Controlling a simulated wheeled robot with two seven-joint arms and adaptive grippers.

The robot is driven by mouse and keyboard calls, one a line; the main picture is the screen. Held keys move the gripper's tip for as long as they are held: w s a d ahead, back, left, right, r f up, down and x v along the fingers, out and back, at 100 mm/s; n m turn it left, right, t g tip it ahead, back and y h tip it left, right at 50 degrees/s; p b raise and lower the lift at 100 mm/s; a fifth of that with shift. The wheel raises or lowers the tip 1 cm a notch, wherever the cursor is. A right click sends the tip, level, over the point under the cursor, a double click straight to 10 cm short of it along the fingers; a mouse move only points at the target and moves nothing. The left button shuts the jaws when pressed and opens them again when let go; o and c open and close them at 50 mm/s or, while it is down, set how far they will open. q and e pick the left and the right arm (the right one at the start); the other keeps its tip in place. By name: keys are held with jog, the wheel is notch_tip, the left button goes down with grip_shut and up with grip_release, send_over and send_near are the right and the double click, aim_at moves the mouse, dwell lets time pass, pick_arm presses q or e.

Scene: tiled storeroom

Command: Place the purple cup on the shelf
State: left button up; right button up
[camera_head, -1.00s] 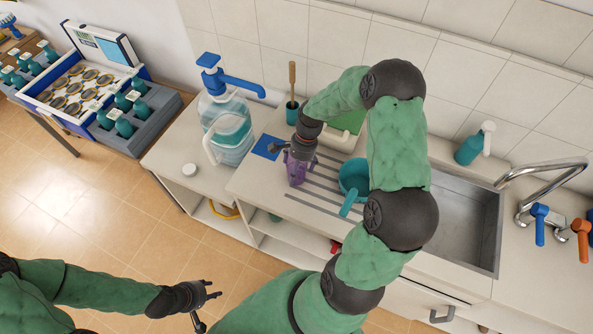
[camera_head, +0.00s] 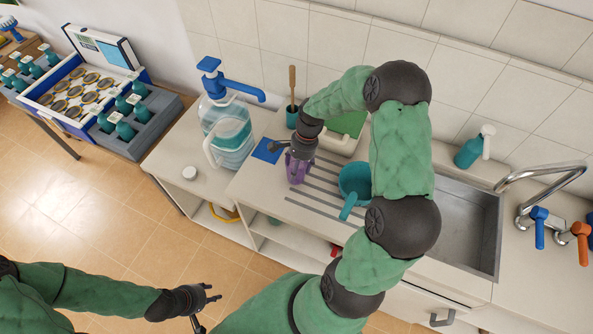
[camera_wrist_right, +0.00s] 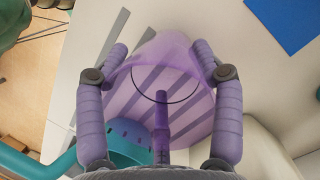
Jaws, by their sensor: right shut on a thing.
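The purple cup (camera_head: 297,172) is see-through and is at the left end of the grooved draining area in the head view. My right gripper (camera_head: 299,157) is shut on it from above. In the right wrist view the cup (camera_wrist_right: 160,88) sits between the two purple fingers, one on each side. I cannot tell whether its base touches the counter. My left gripper (camera_head: 206,301) is empty and open above the floor, far from the cup.
A teal pot (camera_head: 354,186) stands right of the cup. A blue square (camera_head: 268,150) lies behind it on the left. A water jug (camera_head: 228,135) stands farther left. The sink (camera_head: 465,225) is at the right. Small items sit on the lower shelves.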

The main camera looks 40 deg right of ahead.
pick_arm(q)
jog(key=shift+r+p, duration=0.8)
jog(key=shift+r, duration=0.1)
pick_arm(e)
jog(key=s+a+r, duration=0.7)
jog(key=a+r, duration=0.3)
jog(key=a, duration=0.1)
jog(key=shift+s+a+r, duration=0.3)
jog(key=shift+a+r, duration=0.1)
